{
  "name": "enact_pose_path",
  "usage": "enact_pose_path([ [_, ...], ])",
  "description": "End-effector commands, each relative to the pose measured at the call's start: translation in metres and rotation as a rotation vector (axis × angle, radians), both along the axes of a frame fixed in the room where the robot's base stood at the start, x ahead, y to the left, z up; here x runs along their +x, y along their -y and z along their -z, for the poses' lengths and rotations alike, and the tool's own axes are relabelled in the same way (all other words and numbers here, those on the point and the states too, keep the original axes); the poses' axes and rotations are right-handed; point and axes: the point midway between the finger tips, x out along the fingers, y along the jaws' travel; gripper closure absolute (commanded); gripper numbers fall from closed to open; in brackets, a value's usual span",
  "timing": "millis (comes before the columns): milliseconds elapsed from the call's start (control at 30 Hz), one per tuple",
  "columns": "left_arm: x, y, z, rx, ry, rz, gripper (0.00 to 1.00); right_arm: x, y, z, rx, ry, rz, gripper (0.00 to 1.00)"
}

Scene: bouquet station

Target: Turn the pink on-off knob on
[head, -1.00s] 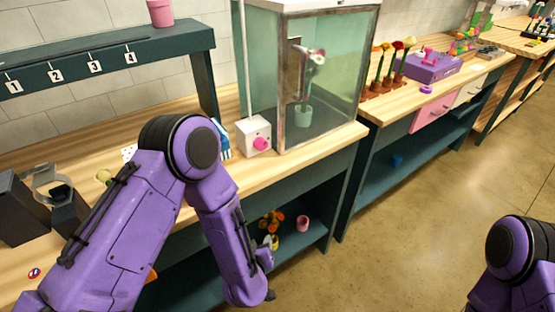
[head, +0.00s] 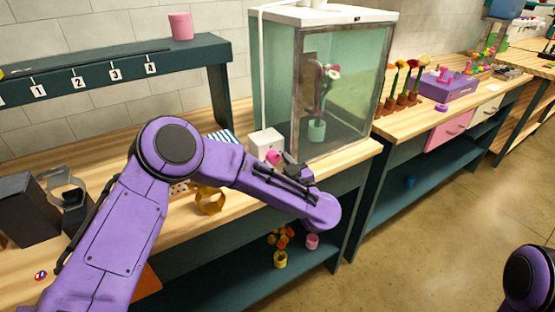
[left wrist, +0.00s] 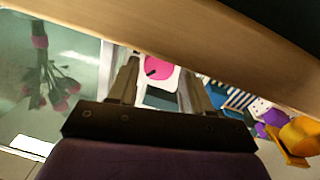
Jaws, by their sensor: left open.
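The pink knob (head: 273,157) is on the front of a small white box (head: 264,142) on the bench, left of the glass case. In the left wrist view the knob (left wrist: 158,67) is round with a short dark mark, and it shows between my finger ends. My left gripper (head: 287,161) is open and empty, close in front of the knob and slightly right of it in the head view. I cannot tell whether the fingers touch it. My right gripper is out of view.
The glass case (head: 340,95) with a potted flower inside stands right beside the box. A yellow-orange object (head: 210,201) and a blue-striped item (head: 221,137) lie on the bench to the left. The bench's front edge runs below my left forearm.

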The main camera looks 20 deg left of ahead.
Motion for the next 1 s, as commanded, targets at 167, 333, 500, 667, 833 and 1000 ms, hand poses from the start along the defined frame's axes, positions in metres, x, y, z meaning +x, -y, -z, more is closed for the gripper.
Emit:
enact_pose_path([
  [167, 0.007, -0.008, 0.0, 0.0, 0.0, 0.001, 0.51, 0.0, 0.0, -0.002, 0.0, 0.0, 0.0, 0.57],
  [333, 0.008, -0.008, 0.0, 0.001, 0.001, 0.002, 0.51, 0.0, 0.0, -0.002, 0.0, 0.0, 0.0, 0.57],
  [500, 0.008, -0.008, 0.0, 0.001, 0.001, 0.002, 0.92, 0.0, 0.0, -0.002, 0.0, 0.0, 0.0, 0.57],
  [667, 0.007, -0.008, 0.0, 0.004, -0.002, 0.002, 0.92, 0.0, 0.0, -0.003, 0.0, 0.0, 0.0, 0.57],
  [833, 0.007, -0.008, -0.003, 0.027, -0.031, 0.003, 0.92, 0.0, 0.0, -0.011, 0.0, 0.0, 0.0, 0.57],
  [1000, 0.008, -0.007, -0.006, 0.085, -0.101, 0.003, 0.92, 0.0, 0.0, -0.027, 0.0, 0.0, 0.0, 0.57],
])
